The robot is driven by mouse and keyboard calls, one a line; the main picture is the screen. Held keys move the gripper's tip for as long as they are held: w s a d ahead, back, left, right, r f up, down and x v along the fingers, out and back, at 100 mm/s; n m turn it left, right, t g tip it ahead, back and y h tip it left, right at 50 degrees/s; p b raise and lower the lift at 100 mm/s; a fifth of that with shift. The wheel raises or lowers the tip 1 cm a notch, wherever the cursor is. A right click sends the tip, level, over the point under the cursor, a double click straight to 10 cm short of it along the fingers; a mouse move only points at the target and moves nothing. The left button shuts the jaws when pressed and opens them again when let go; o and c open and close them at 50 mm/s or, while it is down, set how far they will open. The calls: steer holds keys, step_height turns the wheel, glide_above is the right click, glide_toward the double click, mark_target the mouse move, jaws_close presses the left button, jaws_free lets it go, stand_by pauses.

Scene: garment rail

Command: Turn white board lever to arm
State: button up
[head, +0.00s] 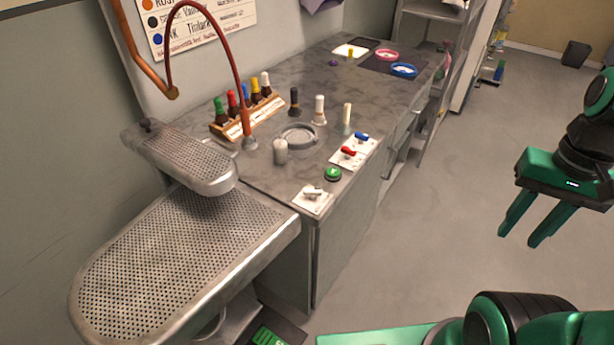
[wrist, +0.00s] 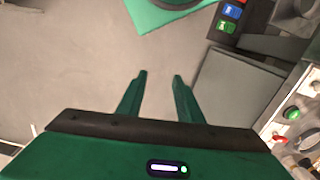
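A small white board (head: 309,205) with a whitish lever (head: 313,192) sits at the front right corner of the grey worktop. Behind it a larger white board (head: 343,159) carries a red lever (head: 348,151) and a blue lever (head: 361,136). A green button (head: 332,174) lies between the boards. My gripper (head: 518,238) is open and empty over the floor, well right of the worktop and apart from every lever. In the wrist view my gripper (wrist: 160,75) points at bare floor; the green button (wrist: 292,113) and red lever (wrist: 281,139) show at the right edge.
Upright handles, including a white one (head: 319,110), and a round grey ring (head: 299,134) stand behind the boards. A wooden rack (head: 240,128) holds several coloured bottles. A perforated metal pressing board (head: 180,262) juts out at left. The floor (head: 440,220) between my gripper and the worktop is clear.

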steer(key=shift+s+d, duration=0.1)
steer(key=w+a+r+n, duration=0.4)
steer(key=w+a+n, duration=0.35)
steer(key=w, duration=0.25)
steer(key=n, duration=1.5)
glide_toward(315, 189)
step_height(315, 189, down, 8)
steer(key=shift+s+a+f, duration=0.1)
steer(key=shift+a, duration=0.05)
